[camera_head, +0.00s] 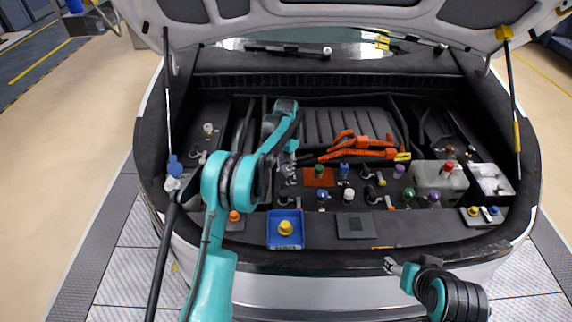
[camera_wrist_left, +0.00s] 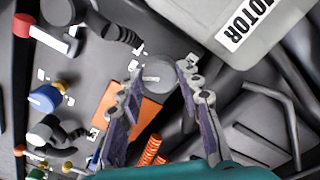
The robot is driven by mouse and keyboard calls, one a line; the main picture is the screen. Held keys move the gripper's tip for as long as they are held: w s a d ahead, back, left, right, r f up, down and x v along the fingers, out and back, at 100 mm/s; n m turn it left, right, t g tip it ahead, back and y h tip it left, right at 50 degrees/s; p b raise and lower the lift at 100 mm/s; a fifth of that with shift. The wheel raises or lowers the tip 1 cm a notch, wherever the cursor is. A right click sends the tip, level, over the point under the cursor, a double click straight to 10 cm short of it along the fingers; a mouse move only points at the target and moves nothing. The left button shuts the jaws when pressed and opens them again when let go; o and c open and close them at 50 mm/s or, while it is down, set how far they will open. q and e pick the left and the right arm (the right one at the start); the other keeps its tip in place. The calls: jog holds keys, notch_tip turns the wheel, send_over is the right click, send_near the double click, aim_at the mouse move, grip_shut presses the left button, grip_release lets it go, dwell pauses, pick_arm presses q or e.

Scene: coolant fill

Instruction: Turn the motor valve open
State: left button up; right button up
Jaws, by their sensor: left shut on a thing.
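My left gripper (camera_head: 288,172) reaches into the open compartment of the car, left of an orange plate (camera_head: 318,181). In the left wrist view its two fingers (camera_wrist_left: 159,68) stand on either side of a round grey valve knob (camera_wrist_left: 159,74) and are shut on it. A light line shows on top of the knob. A grey cover (camera_wrist_left: 205,28) labelled MOTOR lies just beyond it. In the head view the gripper hides the knob. My right gripper (camera_head: 391,266) is in front of the bumper, away from the valves; its finger gap is too small to judge.
Several coloured caps surround the left gripper. A blue tray (camera_head: 271,240) with a yellow cap (camera_head: 286,228) stands in front of it. Orange cables (camera_head: 350,148) lie to its right. A translucent tank (camera_head: 437,180) is farther right. The raised lid hangs above.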

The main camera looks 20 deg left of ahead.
aim_at(286, 168)
pick_arm(q)
jog(key=n+p, duration=0.1)
jog(key=n, duration=0.5)
jog(key=shift+n, duration=0.3)
jog(key=n, duration=0.5)
jog(key=shift+n, duration=0.3)
jog(key=o, duration=1.2)
jog(key=shift+c, duration=0.2)
notch_tip(286, 168, up, 12)
jog(key=shift+r, duration=0.1)
